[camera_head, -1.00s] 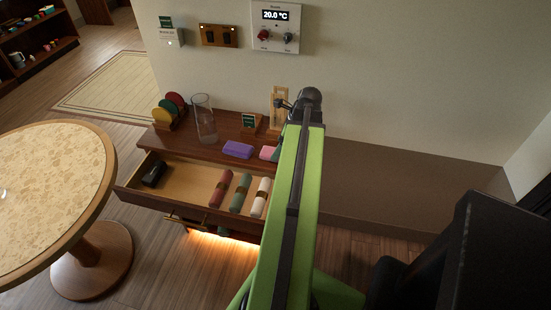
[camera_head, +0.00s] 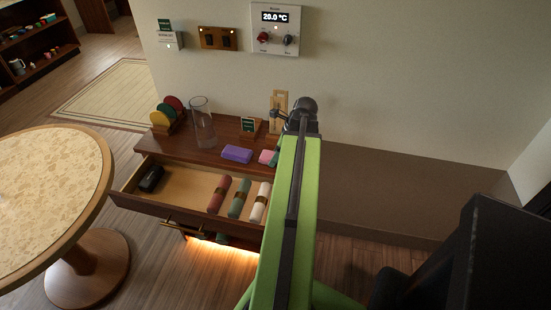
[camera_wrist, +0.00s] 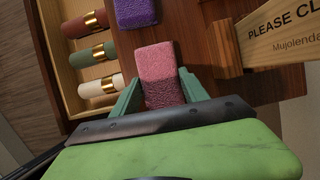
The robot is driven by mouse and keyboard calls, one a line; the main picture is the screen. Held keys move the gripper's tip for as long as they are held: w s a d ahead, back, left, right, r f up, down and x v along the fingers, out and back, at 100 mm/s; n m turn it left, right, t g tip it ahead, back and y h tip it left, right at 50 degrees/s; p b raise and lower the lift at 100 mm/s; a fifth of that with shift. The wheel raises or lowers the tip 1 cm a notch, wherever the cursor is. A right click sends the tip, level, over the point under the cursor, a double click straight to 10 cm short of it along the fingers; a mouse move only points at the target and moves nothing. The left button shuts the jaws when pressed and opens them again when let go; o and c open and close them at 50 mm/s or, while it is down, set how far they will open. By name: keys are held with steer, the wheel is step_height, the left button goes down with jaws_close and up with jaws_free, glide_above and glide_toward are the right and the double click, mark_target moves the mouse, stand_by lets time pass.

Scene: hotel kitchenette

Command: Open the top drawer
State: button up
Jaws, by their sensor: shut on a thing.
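The top drawer (camera_head: 186,180) of the dark wood cabinet is pulled well out in the head view. It holds a black box (camera_head: 151,179) and three rolled napkins, red (camera_head: 219,194), green and white. A brass handle (camera_head: 183,226) is on its front. My gripper (camera_wrist: 161,90) is over the cabinet top, mostly hidden behind my arm in the head view. In the wrist view its green fingers are on both sides of a pink sponge-like block (camera_wrist: 156,62), shut on it. The block also shows beside my arm in the head view (camera_head: 266,157).
A round table (camera_head: 45,195) is close to the drawer's left.

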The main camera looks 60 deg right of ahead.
steer(key=shift+w+a+r+p+v, duration=0.1)
steer(key=shift+w+p+v, duration=0.05)
steer(key=shift+p+v, duration=0.75)
steer(key=shift+w+a+r+p+v, duration=0.1)
steer(key=shift+w+p+v, duration=0.1)
steer(key=shift+p+v, duration=0.75)
steer(key=shift+w+a+r+p+v, duration=0.1)
steer(key=shift+w+p+v, duration=0.05)
steer(key=shift+p+v, duration=0.75)
steer(key=s+d+r+p, duration=0.1)
steer(key=s+r+p, duration=0.4)
steer(key=s, duration=0.5)
steer(key=shift+s, duration=0.3)
